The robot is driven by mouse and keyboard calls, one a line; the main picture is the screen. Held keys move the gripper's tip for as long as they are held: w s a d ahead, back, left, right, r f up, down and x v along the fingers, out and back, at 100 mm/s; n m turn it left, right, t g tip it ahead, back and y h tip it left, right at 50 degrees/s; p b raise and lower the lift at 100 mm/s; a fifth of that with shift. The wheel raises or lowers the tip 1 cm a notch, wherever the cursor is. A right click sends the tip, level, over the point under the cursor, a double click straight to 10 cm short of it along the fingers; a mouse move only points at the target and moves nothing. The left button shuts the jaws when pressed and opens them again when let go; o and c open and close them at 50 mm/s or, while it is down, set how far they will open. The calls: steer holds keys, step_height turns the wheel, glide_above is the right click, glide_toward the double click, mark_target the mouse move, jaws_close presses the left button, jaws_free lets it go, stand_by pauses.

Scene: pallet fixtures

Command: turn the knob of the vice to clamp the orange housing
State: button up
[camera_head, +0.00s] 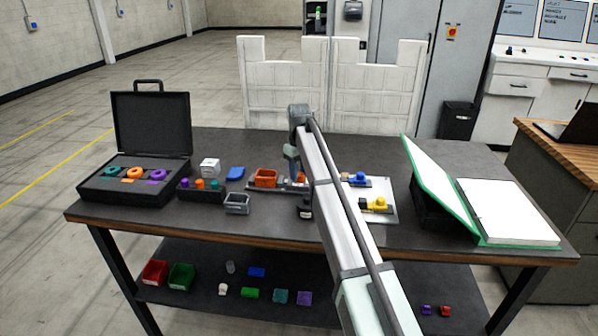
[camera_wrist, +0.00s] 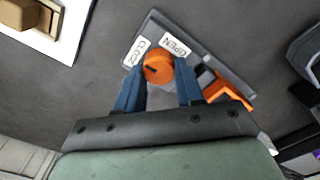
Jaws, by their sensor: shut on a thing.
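The vice (camera_wrist: 205,50) is a grey fixture on the dark table, with two white labels beside its round orange knob (camera_wrist: 158,66); one reads OPEN. A short dark mark shows on the knob. The orange housing (camera_wrist: 230,88) sits at the vice, partly hidden behind my gripper in the wrist view; in the head view it is an open orange box (camera_head: 265,178). My gripper (camera_wrist: 159,72) has its blue fingers on both sides of the knob, shut on it. In the head view my arm hides much of the knob end.
An open black case (camera_head: 135,190) with coloured rings stands at the left. A grey bin (camera_head: 236,204), a white block (camera_head: 210,167) and a blue part (camera_head: 236,172) lie left of the vice. A white plate (camera_head: 392,211) with yellow and blue parts lies right of my arm.

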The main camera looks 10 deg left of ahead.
mark_target(299, 174)
steer(key=o, duration=1)
steer(key=shift+o, duration=0.2)
step_height(299, 174, up, 14)
steer(key=shift+f, duration=0.1)
